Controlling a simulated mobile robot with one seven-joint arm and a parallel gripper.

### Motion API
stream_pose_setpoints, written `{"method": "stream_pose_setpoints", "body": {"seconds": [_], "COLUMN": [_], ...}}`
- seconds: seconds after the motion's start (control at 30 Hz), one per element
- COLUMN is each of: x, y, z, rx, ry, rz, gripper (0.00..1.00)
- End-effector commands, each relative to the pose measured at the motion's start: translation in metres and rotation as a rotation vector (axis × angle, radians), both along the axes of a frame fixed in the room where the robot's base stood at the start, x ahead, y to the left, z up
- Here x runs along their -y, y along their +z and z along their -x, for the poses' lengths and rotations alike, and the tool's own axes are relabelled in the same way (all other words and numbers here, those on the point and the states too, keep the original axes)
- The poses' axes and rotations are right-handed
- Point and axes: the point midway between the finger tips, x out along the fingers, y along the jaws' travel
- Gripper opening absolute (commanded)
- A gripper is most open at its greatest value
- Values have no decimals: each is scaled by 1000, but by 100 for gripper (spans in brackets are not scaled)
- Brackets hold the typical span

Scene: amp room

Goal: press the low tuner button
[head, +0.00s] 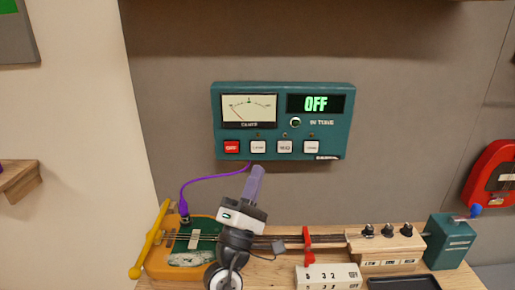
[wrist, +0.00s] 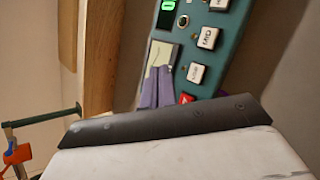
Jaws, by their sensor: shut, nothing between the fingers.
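The teal tuner box (head: 283,128) is on the grey wall, with a needle meter and a display reading OFF. A row of buttons runs along its lower edge. The low button (head: 258,147) is white, second from the left, beside the red off button (head: 232,147). In the wrist view the low button (wrist: 196,74) sits right of my fingers. My gripper (head: 257,169) has purple fingers, shut and empty. In the head view its tips show just below the low button, apart from it. In the wrist view my gripper (wrist: 157,72) overlaps the meter; I cannot tell the depth gap.
A bench below holds an orange and green guitar-like body (head: 182,246), a wooden block with black knobs (head: 385,243), a white number block (head: 328,277) and a teal box (head: 450,241). A purple cable (head: 205,180) runs up to the tuner. The wall around the tuner is clear.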

Motion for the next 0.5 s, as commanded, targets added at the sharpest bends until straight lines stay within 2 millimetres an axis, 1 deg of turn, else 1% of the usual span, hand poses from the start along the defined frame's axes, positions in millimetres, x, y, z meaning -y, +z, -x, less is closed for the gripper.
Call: {"method": "stream_pose_setpoints", "body": {"seconds": [0.3, 0.5], "x": [0, 0], "y": [0, -1], "z": [-44, -67], "rx": [2, 2], "ry": [-1, 0], "rz": [-1, -1], "gripper": [0, 0]}}
